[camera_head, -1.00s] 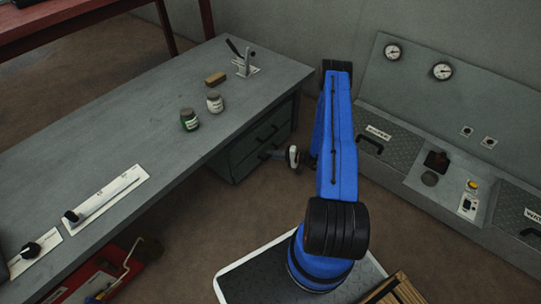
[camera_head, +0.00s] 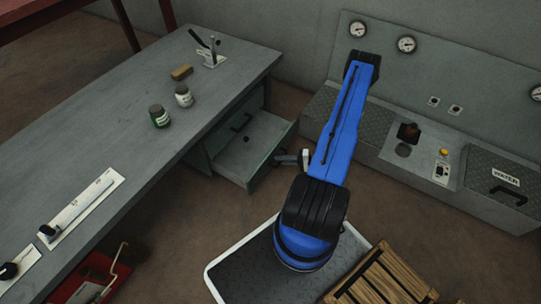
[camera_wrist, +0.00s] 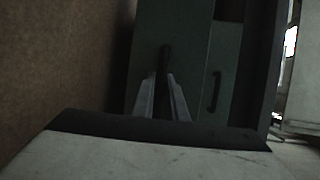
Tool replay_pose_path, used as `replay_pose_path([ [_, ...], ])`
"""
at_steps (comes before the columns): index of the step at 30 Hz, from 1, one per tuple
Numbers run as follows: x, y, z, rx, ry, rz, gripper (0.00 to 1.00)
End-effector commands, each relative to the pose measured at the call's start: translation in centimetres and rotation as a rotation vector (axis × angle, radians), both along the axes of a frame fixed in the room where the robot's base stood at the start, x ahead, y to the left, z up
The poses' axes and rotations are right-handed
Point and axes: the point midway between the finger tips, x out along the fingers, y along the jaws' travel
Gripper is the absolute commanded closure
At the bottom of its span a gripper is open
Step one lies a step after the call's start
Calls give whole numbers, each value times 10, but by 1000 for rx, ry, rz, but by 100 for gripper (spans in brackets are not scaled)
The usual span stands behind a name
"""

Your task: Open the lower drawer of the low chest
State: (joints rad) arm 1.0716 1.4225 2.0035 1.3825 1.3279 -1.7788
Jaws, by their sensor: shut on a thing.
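The low chest (camera_head: 196,158) is grey-green and stands under the far end of the workbench. Its lower drawer (camera_head: 233,167) is pulled well out, and its inside shows from above. The upper drawer, with a dark bar handle (camera_head: 240,122), is shut. My gripper (camera_head: 279,160) is at the lower drawer's front. In the wrist view my gripper's two fingers (camera_wrist: 163,100) are shut around the lower drawer's dark handle (camera_wrist: 165,58). The upper drawer's handle (camera_wrist: 215,92) shows to the right there. In the head view the gripped handle is hard to make out.
A small dark thing (camera_head: 246,139) lies in the open drawer. The workbench (camera_head: 120,130) holds two jars, a brown block and a lever clamp. A grey console (camera_head: 400,150) stands at right. A wooden crate (camera_head: 375,280) is at front right. Brown floor lies clear before the drawer.

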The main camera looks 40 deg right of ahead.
Motion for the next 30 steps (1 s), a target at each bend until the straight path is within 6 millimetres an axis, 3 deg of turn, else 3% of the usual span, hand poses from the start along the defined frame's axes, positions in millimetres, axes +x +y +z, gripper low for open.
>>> replay_pose_path([
  [3,-18,-8,-1,0,1,-3,100],
  [9,-36,-14,-1,-1,1,-2,100],
  [25,-43,-17,-1,-2,1,-1,100],
  [26,-43,-17,-1,-2,1,-1,83],
  [27,-43,-17,-1,-2,1,-1,73],
  [30,-43,-17,0,-2,0,-1,69],
])
